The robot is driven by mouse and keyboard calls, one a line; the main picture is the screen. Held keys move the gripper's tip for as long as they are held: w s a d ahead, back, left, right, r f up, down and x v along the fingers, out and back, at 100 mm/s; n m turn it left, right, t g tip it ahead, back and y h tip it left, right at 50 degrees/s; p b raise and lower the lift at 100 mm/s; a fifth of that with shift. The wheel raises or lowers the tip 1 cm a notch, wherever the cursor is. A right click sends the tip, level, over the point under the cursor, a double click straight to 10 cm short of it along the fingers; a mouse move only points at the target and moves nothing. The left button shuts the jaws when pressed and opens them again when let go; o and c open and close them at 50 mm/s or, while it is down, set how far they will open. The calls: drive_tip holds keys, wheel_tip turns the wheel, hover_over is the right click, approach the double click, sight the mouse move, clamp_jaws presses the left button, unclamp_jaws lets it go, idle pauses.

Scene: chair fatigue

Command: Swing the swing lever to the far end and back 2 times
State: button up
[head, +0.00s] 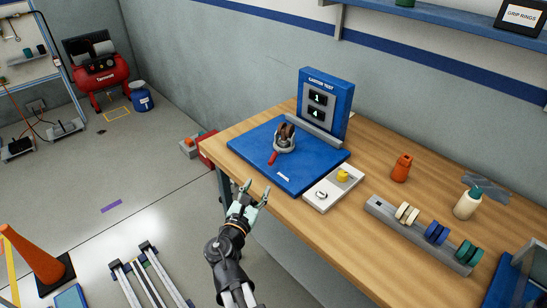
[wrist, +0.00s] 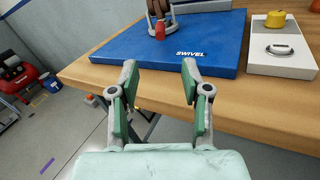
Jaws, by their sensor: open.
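The swing lever (head: 272,157) is a short red handle at the base of a brown-wheeled caster (head: 286,138) on the blue test plate (head: 310,175). In the head view it points toward the front left of the plate. In the wrist view the lever (wrist: 160,31) shows end-on beyond the fingers, and the caster is cut off by the top edge. My gripper (head: 257,190) is open and empty, just off the table's front edge and apart from the lever. Its two green-padded fingers (wrist: 159,82) are spread in the wrist view.
A blue "Caster Test" panel (head: 325,103) showing 1 and 4 stands behind the caster. Right of the plate is a white box (head: 321,197) with a yellow knob (head: 343,175).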

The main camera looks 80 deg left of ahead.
sight(274, 155)
drive_tip(key=p+x, duration=0.3)
drive_tip(key=x, duration=1.2)
drive_tip(key=shift+a+p, duration=0.2)
drive_tip(key=shift+p, duration=0.15)
clamp_jaws()
